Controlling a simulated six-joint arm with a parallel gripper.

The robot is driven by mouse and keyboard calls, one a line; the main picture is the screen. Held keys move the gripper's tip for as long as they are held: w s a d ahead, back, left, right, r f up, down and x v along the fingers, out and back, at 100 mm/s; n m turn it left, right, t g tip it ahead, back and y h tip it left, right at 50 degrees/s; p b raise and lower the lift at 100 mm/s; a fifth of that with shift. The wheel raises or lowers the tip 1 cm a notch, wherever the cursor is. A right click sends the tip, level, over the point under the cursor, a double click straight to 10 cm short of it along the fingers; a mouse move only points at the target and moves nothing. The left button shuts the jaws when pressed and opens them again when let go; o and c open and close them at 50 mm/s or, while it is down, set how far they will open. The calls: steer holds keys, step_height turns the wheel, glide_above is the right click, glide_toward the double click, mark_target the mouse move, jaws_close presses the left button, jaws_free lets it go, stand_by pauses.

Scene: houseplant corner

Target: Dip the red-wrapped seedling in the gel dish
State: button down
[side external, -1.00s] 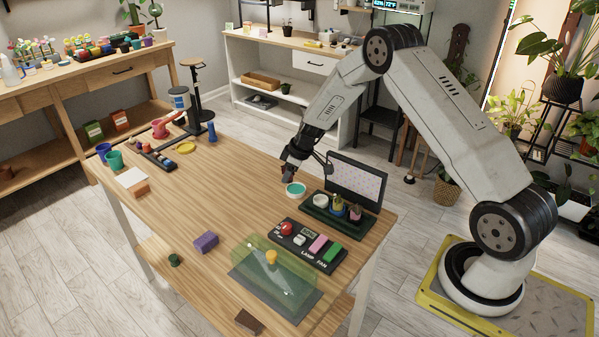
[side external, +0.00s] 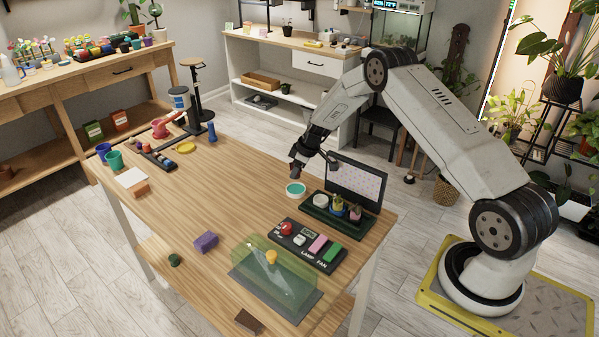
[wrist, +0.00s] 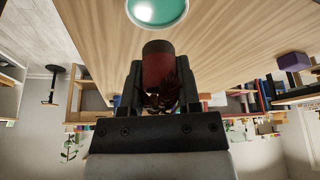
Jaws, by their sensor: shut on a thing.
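My gripper (side external: 298,168) is above the table, close to the gel dish (side external: 295,189), a small white dish with teal gel. In the wrist view my gripper (wrist: 160,88) is shut on the red-wrapped seedling (wrist: 157,66). Its wrap is a dark red cylinder with a brownish end pointing toward the dish, and dark reddish leaves show on the near side. The gel dish (wrist: 157,10) is at the top edge of the wrist view, partly cut off. The seedling appears apart from the gel. In the side view the seedling is too small and dark to make out.
Right of the dish, a dark green tray (side external: 318,213) holds small pots before an upright dotted panel (side external: 356,184). In front are a button panel (side external: 283,238) and a green see-through cover (side external: 290,284). A purple block (side external: 206,241) lies left; the table's middle is clear.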

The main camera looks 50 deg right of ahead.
mark_target(296, 189)
steer(key=shift+f, duration=2.05)
steer(key=shift+f, duration=0.55)
stand_by(0.6)
steer(key=shift+r, duration=3)
steer(key=shift+a+r, duration=0.1)
steer(key=shift+a, duration=0.05)
